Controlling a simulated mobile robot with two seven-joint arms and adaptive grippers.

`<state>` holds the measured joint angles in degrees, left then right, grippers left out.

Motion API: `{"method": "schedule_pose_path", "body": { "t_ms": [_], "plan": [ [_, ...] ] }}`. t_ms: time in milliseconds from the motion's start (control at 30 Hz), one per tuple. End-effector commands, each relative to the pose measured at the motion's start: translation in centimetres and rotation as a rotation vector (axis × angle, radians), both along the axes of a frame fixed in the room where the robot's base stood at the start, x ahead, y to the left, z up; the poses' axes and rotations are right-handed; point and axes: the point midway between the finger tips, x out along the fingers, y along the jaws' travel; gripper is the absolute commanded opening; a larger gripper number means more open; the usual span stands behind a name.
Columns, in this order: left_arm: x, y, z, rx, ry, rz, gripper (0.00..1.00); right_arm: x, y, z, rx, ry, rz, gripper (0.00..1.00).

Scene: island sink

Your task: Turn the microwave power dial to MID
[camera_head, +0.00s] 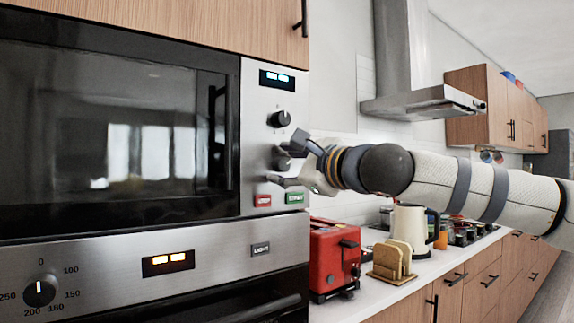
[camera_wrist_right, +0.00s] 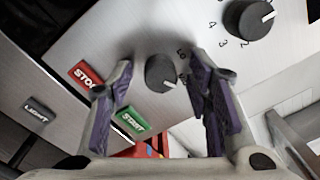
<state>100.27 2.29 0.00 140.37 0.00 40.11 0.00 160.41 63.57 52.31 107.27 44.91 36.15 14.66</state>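The microwave (camera_head: 130,130) has a steel control panel with two dark round dials. The upper dial (camera_head: 279,118) has numbers around it and also shows in the right wrist view (camera_wrist_right: 248,19). The lower dial (camera_head: 282,161) is partly behind my gripper in the head view; the right wrist view shows it whole (camera_wrist_right: 160,72), with small markings that I cannot read. My right gripper (camera_head: 293,160) is open, one finger on either side of the lower dial. The fingers look apart from the dial, with gaps showing (camera_wrist_right: 161,80). My left gripper is out of view.
A red STOP button (camera_head: 262,201) and green START button (camera_head: 295,198) sit just below the lower dial. A red toaster (camera_head: 334,258), a toast rack (camera_head: 391,262) and a cream kettle (camera_head: 409,228) stand on the counter below my right arm.

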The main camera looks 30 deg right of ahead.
Motion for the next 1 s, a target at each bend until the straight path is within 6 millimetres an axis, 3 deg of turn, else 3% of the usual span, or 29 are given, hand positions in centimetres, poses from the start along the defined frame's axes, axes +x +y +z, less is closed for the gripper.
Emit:
{"method": "schedule_pose_path", "body": {
  "t_ms": [267, 500, 700, 1000],
  "plan": [
    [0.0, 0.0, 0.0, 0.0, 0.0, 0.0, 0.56, -0.8, -0.1, 0.1, 0.002, -0.002, -0.001, 0.46],
    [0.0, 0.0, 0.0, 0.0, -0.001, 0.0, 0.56, -7.0, -0.4, -0.1, 0.007, -0.004, 0.003, 0.46],
    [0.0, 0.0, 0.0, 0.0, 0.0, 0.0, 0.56, -11.0, -0.6, -0.3, 0.002, -0.002, 0.001, 0.46],
    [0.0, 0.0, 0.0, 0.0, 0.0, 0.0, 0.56, -12.0, -0.7, -0.4, -0.001, 0.0, 0.0, 0.46]
  ]
}}
